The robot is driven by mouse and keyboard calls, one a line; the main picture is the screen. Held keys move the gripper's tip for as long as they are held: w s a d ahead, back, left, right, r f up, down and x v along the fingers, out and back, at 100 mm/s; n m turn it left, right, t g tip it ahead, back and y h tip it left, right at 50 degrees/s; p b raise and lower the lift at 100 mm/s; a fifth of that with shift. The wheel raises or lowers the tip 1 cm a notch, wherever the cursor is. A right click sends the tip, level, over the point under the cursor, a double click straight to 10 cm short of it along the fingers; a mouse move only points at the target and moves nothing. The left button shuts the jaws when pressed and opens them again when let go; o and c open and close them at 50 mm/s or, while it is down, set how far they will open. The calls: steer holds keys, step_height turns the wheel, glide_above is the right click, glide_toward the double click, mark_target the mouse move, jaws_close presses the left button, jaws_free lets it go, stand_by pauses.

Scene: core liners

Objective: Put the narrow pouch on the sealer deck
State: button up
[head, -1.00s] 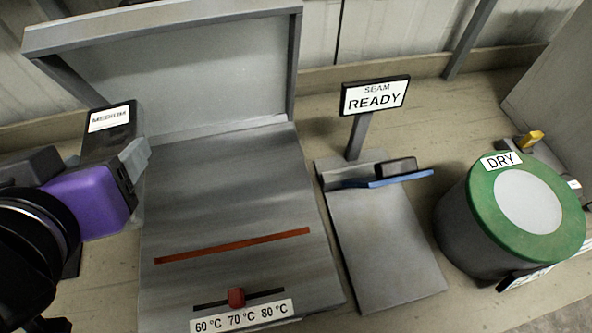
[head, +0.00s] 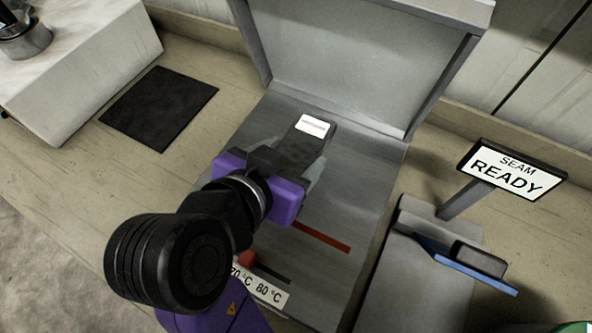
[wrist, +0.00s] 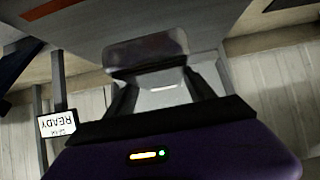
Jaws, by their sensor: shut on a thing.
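My gripper (head: 288,166) is over the sealer deck (head: 358,172) in the head view, shut on a dark pouch (head: 300,147) with a white label. The label's words are too small to read now; a second ago it read MEDIUM. The pouch lies over the deck behind the orange seal strip (head: 322,238). I cannot tell whether it touches the deck. In the wrist view a grey, blurred part of the pouch (wrist: 145,52) shows between the fingers. My arm hides the deck's front left.
The sealer's lid (head: 355,60) stands raised behind the deck. To the right are the SEAM READY sign (head: 512,170) and a grey stand with a blue lever (head: 465,272). A black mat (head: 160,107) lies left, bare. A red slider knob (head: 247,258) sits at the front.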

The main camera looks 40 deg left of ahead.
steer(key=shift+f, duration=3.6)
steer(key=o, duration=1.6)
steer(key=shift+f, duration=0.1)
steer(key=v, duration=1.2)
